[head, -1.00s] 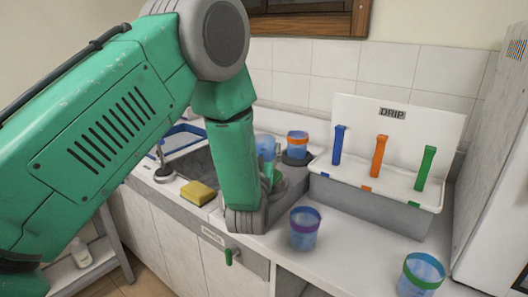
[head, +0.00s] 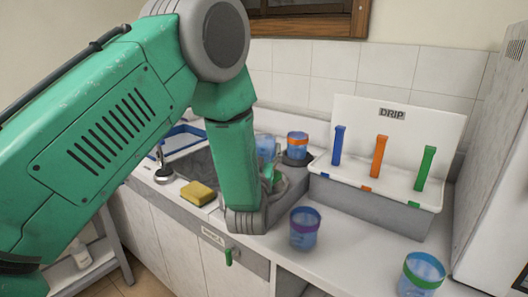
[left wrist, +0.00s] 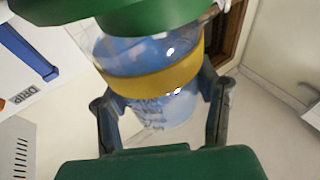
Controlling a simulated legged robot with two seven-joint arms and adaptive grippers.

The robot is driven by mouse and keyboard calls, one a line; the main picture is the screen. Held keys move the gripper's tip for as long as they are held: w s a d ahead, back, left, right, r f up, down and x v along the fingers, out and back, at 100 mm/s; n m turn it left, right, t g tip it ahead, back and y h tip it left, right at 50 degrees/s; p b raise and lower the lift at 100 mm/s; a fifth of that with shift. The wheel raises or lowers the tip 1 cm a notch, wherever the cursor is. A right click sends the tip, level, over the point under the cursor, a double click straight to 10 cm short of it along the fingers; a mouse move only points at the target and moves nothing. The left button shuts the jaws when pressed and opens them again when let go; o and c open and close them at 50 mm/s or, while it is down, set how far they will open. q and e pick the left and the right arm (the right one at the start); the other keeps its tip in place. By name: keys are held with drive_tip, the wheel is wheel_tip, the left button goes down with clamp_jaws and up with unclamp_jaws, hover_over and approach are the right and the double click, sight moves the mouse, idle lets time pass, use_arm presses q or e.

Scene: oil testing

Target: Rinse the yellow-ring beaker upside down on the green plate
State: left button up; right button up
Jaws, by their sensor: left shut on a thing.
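My left gripper (left wrist: 165,115) is shut on the yellow-ring beaker (left wrist: 150,82), a clear bluish beaker with a yellow band, its fingers on both sides of it. In the head view, the beaker's bluish body (head: 266,146) shows beside my forearm, which hides the fingers. A green rounded surface (left wrist: 150,18) overlaps the beaker's top end in the left wrist view; I cannot tell for sure that it is the green plate. A small green part (head: 268,174) shows at the sink's grey fixture below the beaker in the head view. My right gripper is out of view.
The DRIP rack (head: 392,200) with blue, orange and green pegs stands at right. A yellow sponge (head: 198,193) lies on the sink's front edge.

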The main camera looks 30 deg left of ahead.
use_arm(q)
drive_tip(key=shift+s+d+f+g+b, duration=0.15)
drive_tip(key=shift+f+b, duration=0.1)
drive_tip(key=shift+f, duration=0.35)
drive_tip(key=shift+s+d+f+g+b, duration=0.15)
drive_tip(key=shift+f+b, duration=0.15)
drive_tip(key=shift+f, duration=0.25)
drive_tip(key=shift+s+d+f+b, duration=0.15)
drive_tip(key=shift+f+b, duration=0.1)
drive_tip(key=shift+f, duration=0.35)
idle(2.4)
drive_tip(key=shift+a+r, duration=0.1)
drive_tip(key=shift+r, duration=0.05)
drive_tip(key=shift+w+r+p, duration=0.2)
drive_tip(key=shift+r+p, duration=0.25)
drive_tip(key=shift+p, duration=0.15)
drive_tip(key=shift+w+a+r+p, duration=0.2)
drive_tip(key=shift+w+r+p, duration=0.2)
drive_tip(key=shift+r+p, duration=0.25)
drive_tip(key=shift+w+a+r+p, duration=0.2)
drive_tip(key=shift+w+r+p, duration=0.15)
drive_tip(key=shift+r+p, duration=0.25)
drive_tip(key=shift+s+r+p, duration=0.1)
drive_tip(key=shift+r+p, duration=0.35)
drive_tip(key=shift+r, duration=0.5)
drive_tip(key=shift+s+r, duration=0.15)
drive_tip(key=shift+r, duration=0.25)
drive_tip(key=shift+d, duration=0.1)
